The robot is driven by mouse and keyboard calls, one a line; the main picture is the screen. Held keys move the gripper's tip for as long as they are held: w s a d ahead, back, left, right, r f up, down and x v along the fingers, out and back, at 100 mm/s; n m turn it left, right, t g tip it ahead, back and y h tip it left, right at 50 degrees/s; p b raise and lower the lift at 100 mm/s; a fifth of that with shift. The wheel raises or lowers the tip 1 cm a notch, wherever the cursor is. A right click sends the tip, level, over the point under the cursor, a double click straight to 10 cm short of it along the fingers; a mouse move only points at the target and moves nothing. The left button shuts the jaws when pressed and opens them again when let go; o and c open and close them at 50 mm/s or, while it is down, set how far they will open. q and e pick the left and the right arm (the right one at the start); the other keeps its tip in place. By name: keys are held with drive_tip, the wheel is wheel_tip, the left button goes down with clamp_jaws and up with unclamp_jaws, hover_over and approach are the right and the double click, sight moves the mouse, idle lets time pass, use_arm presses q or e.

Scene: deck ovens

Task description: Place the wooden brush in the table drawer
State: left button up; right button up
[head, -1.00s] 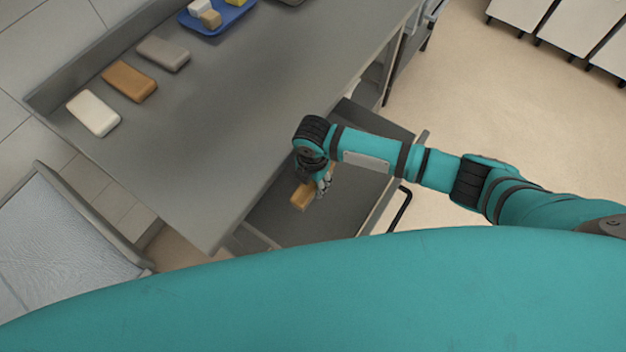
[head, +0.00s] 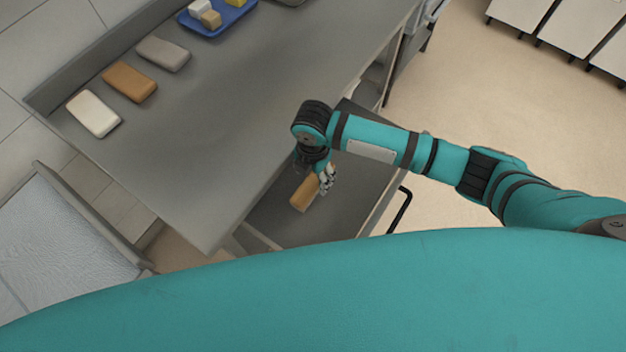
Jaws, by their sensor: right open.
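The wooden brush (head: 304,194) is a light brown block. It appears to lie on the floor of the open table drawer (head: 346,213), near the table edge. The drawer is dark grey inside and is pulled out from under the metal table. My right gripper (head: 320,177) is open, just above and beside the brush's upper end. The wrist hides part of the gripper, and I cannot tell whether a finger still touches the brush. My left gripper is not in view.
The grey table (head: 215,120) carries a white block (head: 93,114), an orange-brown block (head: 130,82), a grey block (head: 163,53) and a blue tray (head: 234,24) with small blocks. The drawer has a black handle (head: 401,209). Clear floor lies to the right.

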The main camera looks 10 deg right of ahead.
sight(313, 181)
wheel_tip(313, 181, up, 8)
drive_tip(key=shift+f, duration=0.15)
drive_tip(key=shift+s+f, duration=0.1)
idle(0.5)
